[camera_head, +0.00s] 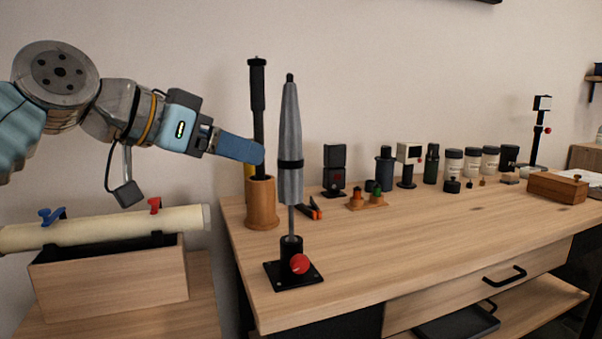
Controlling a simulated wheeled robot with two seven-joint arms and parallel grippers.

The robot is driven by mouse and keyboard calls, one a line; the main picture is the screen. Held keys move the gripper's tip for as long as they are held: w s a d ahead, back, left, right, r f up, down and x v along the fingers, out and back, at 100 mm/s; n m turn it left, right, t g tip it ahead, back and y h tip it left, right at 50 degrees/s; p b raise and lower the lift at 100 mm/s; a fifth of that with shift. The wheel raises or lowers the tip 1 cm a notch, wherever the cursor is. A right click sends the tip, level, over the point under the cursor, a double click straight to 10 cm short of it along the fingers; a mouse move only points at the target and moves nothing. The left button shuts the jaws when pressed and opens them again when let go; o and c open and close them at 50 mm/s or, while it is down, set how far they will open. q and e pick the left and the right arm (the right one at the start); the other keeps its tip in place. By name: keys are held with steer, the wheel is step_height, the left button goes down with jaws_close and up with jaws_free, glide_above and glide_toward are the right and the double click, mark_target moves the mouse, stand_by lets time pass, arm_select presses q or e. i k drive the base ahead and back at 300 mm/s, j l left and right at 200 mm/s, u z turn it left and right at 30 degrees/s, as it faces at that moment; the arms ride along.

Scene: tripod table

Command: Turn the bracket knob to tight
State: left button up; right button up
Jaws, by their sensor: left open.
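A red round knob (299,264) sits on the front of a black bracket (291,244) with a square base plate, at the table's near left corner. A closed grey umbrella-like piece (290,150) with a black band stands upright on a thin rod in this bracket. My left gripper (258,154) comes in from the left, well above the knob. It is open and empty, its blue fingers seen side-on. The fingertips overlap a black pole in the picture, left of the grey piece; I cannot tell if they touch. My right gripper is not in view.
The black pole (257,95) stands in a wooden cup (261,204) behind the bracket. An orange-handled tool (314,211) and several small items line the table's back. A second stand with a red knob (547,130) is far right. The table's front middle (430,240) is clear.

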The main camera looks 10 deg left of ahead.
mark_target(299, 263)
steer(key=k, duration=1)
